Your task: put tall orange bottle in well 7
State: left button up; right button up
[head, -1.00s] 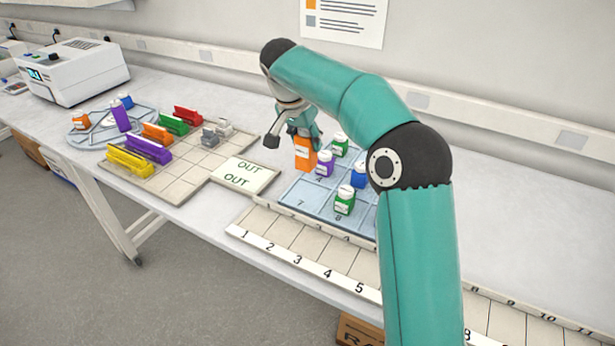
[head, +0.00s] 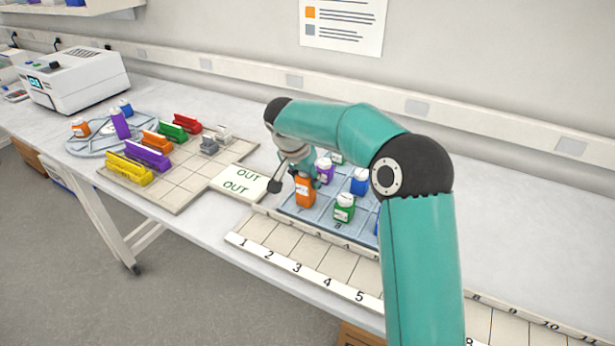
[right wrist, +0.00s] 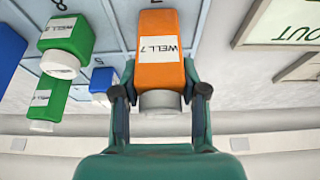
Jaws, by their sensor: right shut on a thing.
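The tall orange bottle (head: 305,191) is upright at the front left of the blue well tray (head: 322,206), over the cell that showed the number 7 earlier. My right gripper (head: 304,174) is shut on its upper part. In the right wrist view the orange bottle (right wrist: 162,58) has a white cap and a label reading "WELL 7", with my right gripper's fingers (right wrist: 160,91) on both sides. Whether its base touches the tray floor is hidden. My left gripper is not in view.
A green bottle (head: 344,208), a purple bottle (head: 324,170) and a blue bottle (head: 360,181) stand close by in the tray. The "OUT" plate (head: 238,183) lies to the left. A numbered strip (head: 297,268) runs in front.

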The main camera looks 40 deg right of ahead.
jog(key=o, duration=1.1)
jog(key=shift+o, duration=0.2)
jog(key=v, duration=1.2)
jog(key=shift+r, duration=0.1)
